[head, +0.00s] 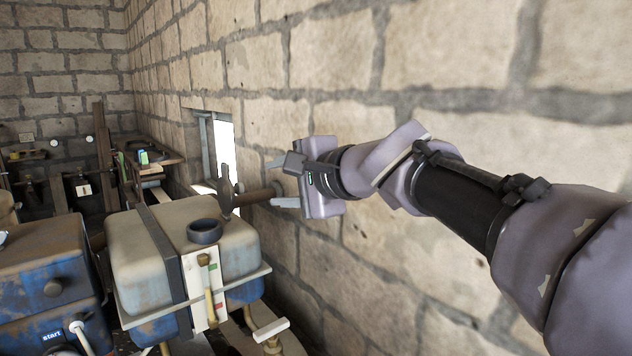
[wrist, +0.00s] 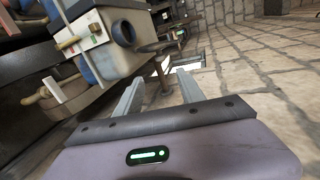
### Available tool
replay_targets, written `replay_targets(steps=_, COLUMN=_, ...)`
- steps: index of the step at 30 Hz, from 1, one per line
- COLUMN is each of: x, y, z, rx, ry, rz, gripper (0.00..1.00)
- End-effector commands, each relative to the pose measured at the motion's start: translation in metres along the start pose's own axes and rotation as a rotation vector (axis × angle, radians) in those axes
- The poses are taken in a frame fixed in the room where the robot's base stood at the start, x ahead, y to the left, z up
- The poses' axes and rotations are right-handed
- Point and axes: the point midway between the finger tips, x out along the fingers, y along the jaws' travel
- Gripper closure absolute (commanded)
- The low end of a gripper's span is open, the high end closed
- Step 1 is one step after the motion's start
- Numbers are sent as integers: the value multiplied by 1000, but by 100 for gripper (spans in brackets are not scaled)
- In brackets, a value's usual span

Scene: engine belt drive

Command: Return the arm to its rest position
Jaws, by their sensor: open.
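My gripper (head: 278,182) is at the end of my arm, which reaches in from the right of the head view along the stone wall. In the wrist view the open fingers (wrist: 158,92) point toward the engine and the window side. The gripper is to the right of the grey and blue tank (head: 150,245), above its level, and appears apart from it.
The stone wall (head: 440,250) runs close behind my arm. A window (head: 222,145) is beyond the gripper. A blue engine housing (head: 45,270) with a "start" label stands at the left. A white-tipped lever (head: 270,330) sticks out below the tank. The space above the tank is clear.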

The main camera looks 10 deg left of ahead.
Motion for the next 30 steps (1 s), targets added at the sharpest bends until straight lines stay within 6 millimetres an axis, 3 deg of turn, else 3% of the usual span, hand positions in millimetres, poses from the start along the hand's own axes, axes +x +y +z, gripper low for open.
replay_targets(steps=9, x=-3, y=1, z=0, rx=-3, ry=2, rz=2, gripper=54)
replay_targets(steps=11, x=-12, y=9, z=-3, rx=-21, ry=14, rz=20, gripper=54)
replay_targets(steps=13, x=-37, y=32, z=-7, rx=-73, ry=44, rz=75, gripper=54)
replay_targets(steps=17, x=-110, y=114, z=-13, rx=-225, ry=120, rz=261, gripper=54)
replay_targets(steps=19, x=-149, y=165, z=-12, rx=-297, ry=150, rz=372, gripper=54)
replay_targets(steps=24, x=-230, y=283, z=0, rx=-435, ry=185, rz=629, gripper=54)
replay_targets(steps=27, x=-262, y=334, z=8, rx=-482, ry=188, rz=739, gripper=54)
replay_targets(steps=30, x=-279, y=364, z=13, rx=-509, ry=185, rz=805, gripper=54)
